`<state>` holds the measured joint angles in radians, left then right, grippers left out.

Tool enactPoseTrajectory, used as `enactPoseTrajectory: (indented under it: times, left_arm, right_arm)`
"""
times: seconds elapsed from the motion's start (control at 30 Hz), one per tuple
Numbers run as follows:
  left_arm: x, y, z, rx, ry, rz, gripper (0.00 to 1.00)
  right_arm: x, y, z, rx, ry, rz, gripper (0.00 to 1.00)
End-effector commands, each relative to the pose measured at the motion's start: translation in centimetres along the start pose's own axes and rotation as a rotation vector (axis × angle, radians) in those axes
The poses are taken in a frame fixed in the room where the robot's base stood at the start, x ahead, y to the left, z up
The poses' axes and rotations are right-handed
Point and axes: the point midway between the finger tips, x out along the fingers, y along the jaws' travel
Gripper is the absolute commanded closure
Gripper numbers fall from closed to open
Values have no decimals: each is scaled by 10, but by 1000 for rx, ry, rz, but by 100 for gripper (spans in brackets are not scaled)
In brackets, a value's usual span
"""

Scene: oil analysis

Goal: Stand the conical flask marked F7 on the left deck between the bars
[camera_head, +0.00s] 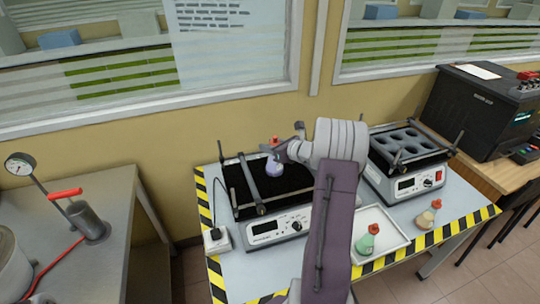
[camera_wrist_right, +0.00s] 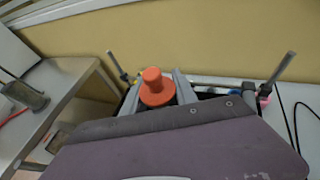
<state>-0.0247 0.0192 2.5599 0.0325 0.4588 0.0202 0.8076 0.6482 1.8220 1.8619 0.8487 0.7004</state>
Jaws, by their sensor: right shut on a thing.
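My right gripper (camera_head: 281,148) is shut on a conical flask (camera_head: 273,166) with bluish contents and an orange-red stopper. In the right wrist view the stopper (camera_wrist_right: 156,88) stands between the two fingers; the flask's body is mostly hidden there. The flask looks upright over the black left deck (camera_head: 290,183), right of a dark bar (camera_head: 250,180) that crosses it. I cannot tell whether its base touches the deck. No mark is readable on the flask. My right arm hides the deck's right part. My left gripper is out of view.
The right shaker (camera_head: 408,145) has a deck with several round holes. A green flask (camera_head: 367,241) stands on a white tray (camera_head: 392,223), and a tan flask (camera_head: 427,216) stands on the striped-edge table. Upright rods rise at the shakers' corners. A black box instrument (camera_head: 478,110) stands far right.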

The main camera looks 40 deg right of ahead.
Motion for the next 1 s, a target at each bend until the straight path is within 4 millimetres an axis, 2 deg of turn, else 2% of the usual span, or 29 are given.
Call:
enactPoseTrajectory:
  times: [0.1,0.33,0.7,0.73,0.8,1.0]
  left_arm:
    - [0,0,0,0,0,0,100]
    - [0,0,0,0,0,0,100]
    - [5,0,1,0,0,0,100]
    - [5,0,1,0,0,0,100]
    - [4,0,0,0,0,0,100]
    - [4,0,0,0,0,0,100]
  right_arm:
    - [2,0,-3,1,-1,-1,100]
    - [15,0,-35,1,0,0,100]
    - [17,0,-40,-1,-2,-1,100]
    - [17,0,-41,0,-1,0,63]
    - [17,0,-40,0,0,0,44]
    - [17,0,-40,0,-1,0,44]
